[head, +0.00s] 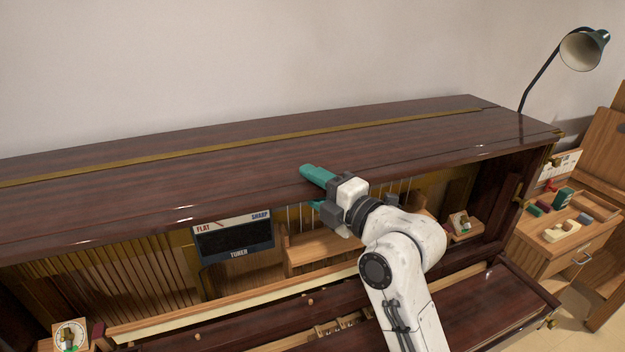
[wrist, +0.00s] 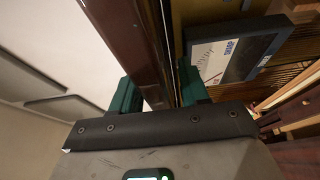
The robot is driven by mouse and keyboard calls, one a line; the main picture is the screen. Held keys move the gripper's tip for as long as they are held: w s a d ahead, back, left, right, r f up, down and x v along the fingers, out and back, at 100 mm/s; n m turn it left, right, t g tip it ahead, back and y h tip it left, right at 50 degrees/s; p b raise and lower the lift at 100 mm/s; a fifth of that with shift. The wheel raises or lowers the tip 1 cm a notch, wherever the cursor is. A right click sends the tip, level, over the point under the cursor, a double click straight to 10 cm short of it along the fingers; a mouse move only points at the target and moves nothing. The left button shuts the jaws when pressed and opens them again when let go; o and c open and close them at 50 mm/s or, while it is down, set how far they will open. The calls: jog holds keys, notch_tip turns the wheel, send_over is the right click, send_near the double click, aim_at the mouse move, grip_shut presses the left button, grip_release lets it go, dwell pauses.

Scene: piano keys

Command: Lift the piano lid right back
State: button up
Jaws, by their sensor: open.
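The piano lid (head: 240,170) is a long, dark reddish-brown glossy panel with a brass hinge strip (head: 300,136) along its length. It lies flat across the top of the open-fronted piano. My gripper (head: 314,189) is at the lid's front edge, near the middle. One teal finger lies over the top of the lid and the other is below the edge. In the wrist view my gripper (wrist: 158,92) is open, with the lid's edge (wrist: 140,45) between its two fingers. I cannot tell whether either finger touches the lid.
A tuner (head: 233,238) marked flat and sharp hangs below the lid, left of my gripper. A desk lamp (head: 582,48) stands behind the lid's right end. A wooden cabinet (head: 545,250) with small items is at right. The wall behind the lid is bare.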

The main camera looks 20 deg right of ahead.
jog(key=shift+w, duration=0.1)
jog(key=shift+c, duration=0.3)
grip_shut()
dwell(0.4)
